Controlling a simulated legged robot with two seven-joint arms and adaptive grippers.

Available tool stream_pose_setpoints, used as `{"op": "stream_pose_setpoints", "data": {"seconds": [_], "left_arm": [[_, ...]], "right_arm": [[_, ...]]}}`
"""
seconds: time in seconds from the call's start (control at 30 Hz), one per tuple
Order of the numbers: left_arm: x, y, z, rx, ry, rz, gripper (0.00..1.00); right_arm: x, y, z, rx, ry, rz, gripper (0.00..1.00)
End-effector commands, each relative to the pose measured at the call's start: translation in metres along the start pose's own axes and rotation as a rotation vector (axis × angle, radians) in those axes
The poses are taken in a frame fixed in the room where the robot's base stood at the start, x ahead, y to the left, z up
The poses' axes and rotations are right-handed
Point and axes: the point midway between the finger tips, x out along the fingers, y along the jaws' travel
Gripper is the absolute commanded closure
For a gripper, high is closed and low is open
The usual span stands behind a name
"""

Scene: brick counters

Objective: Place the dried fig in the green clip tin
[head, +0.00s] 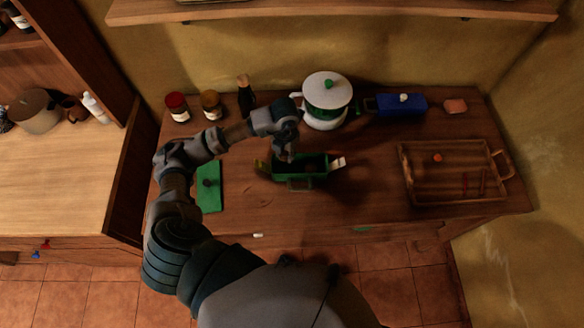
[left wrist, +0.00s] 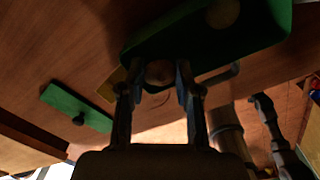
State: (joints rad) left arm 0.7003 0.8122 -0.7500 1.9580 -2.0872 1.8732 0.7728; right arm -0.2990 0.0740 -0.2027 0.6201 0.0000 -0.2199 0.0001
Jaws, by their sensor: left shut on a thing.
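The green clip tin (head: 322,180) stands open on the wooden counter, its clips spread out at both ends. It also shows in the left wrist view (left wrist: 262,38), with a dim round thing (left wrist: 222,13) inside. My left gripper (head: 286,157) points down at the left part of the tin. In the left wrist view its fingers (left wrist: 156,85) are shut on a small brownish round thing, apparently the dried fig (left wrist: 159,72), which overlaps the tin's edge. I cannot tell how deep it is. The green lid (head: 209,188) with a dark knob lies left of the tin. My right gripper is not in view.
A white pot (head: 325,112) with a green knob and a blue box (head: 402,104) stand behind the tin. Two jars (head: 177,106) and a dark bottle (head: 246,97) are at the back left. A wooden tray (head: 420,190) lies at the right.

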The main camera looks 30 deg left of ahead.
Motion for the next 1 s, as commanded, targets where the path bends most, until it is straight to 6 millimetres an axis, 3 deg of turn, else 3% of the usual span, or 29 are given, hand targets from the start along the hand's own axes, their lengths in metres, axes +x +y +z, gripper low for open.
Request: {"op": "stream_pose_setpoints", "data": {"seconds": [0.17, 0.53, 0.77, 0.8, 0.87, 1.0], "left_arm": [[0.033, -0.005, -0.001, 0.003, 0.004, 0.003, 0.86], [0.077, -0.002, -0.001, 0.004, 0.002, -0.002, 0.86], [0.081, -0.002, 0.000, 0.006, -0.001, -0.002, 0.86], [0.081, -0.002, 0.000, 0.007, 0.000, -0.001, 0.57], [0.081, -0.003, 0.000, 0.007, 0.000, -0.001, 0.42], [0.080, -0.004, 0.000, 0.007, 0.000, 0.001, 0.42]], "right_arm": [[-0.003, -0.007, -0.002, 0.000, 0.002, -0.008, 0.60], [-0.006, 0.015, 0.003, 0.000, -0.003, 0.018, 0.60], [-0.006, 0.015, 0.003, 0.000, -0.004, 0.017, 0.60], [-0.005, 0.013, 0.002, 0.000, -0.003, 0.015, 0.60], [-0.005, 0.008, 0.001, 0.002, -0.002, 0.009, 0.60], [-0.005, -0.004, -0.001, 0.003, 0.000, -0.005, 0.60]]}}
